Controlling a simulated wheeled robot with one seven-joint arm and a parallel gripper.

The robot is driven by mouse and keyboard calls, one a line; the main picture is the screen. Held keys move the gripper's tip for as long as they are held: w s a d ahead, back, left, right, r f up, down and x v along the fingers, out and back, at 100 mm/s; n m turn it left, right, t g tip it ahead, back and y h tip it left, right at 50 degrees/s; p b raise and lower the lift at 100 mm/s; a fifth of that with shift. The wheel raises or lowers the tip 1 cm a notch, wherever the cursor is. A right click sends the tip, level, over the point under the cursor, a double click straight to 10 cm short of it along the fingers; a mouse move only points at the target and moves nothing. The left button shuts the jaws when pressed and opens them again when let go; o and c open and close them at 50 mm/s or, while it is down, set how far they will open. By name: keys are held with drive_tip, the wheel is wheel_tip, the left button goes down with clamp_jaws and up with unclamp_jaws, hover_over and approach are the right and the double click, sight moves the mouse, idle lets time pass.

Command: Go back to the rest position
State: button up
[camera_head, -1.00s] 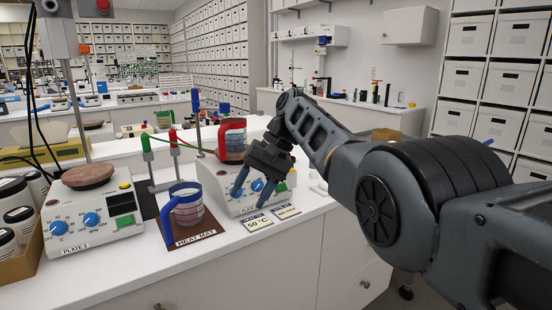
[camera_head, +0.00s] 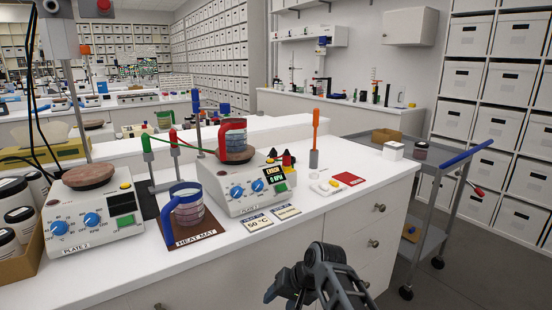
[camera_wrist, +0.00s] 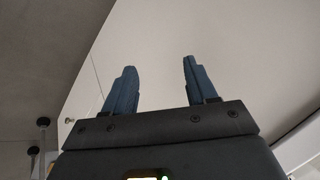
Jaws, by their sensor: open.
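My gripper (camera_head: 285,296) is low at the bottom of the head view, in front of the bench drawers and below the bench top. In the wrist view its two blue fingers (camera_wrist: 158,82) stand apart with nothing between them. A jug with a blue handle (camera_head: 187,206) stands on the brown heat mat (camera_head: 207,241). A jug with a red handle (camera_head: 235,140) sits on top of the right hot plate (camera_head: 232,190), whose screen shows red and green text. The left hot plate (camera_head: 95,222), labelled PLATE 2, has a bare brown top.
The white bench front (camera_head: 225,278) is close to my gripper. A grey trolley with a blue handle (camera_head: 462,157) stands to the right. An orange-handled tool (camera_head: 315,135) and a red card (camera_head: 349,178) are on the bench. Grey floor (camera_head: 470,270) is free at the lower right.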

drive_tip(key=s+d+f+t+h, duration=0.1)
drive_tip(key=s+d+f, duration=0.2)
drive_tip(key=s+f, duration=0.3)
drive_tip(key=s+d+f+t, duration=0.2)
drive_tip(key=s+d+f, duration=0.2)
drive_tip(key=s+f, duration=0.15)
drive_tip(key=s+d+t+h, duration=0.1)
drive_tip(key=s+d+t, duration=0.15)
drive_tip(key=s, duration=0.65)
drive_tip(key=s+d+t+h, duration=0.1)
drive_tip(key=s+d, duration=0.3)
drive_tip(key=s, duration=0.5)
drive_tip(key=s+d+r+t+h, duration=0.1)
drive_tip(key=s+d+r, duration=0.2)
drive_tip(key=s+r, duration=0.4)
drive_tip(key=s+d+r+t, duration=0.2)
drive_tip(key=s+r, duration=0.2)
drive_tip(key=s, duration=0.6)
drive_tip(key=s+d+r+t, duration=0.1)
drive_tip(key=s+r, duration=0.3)
drive_tip(key=r, duration=0.5)
drive_tip(key=s+r+t+h, duration=0.1)
drive_tip(key=s+r, duration=0.3)
drive_tip(key=r, duration=0.5)
drive_tip(key=shift+s+d+n, duration=0.3)
drive_tip(key=shift+d+n, duration=0.05)
drive_tip(key=shift+n, duration=0.05)
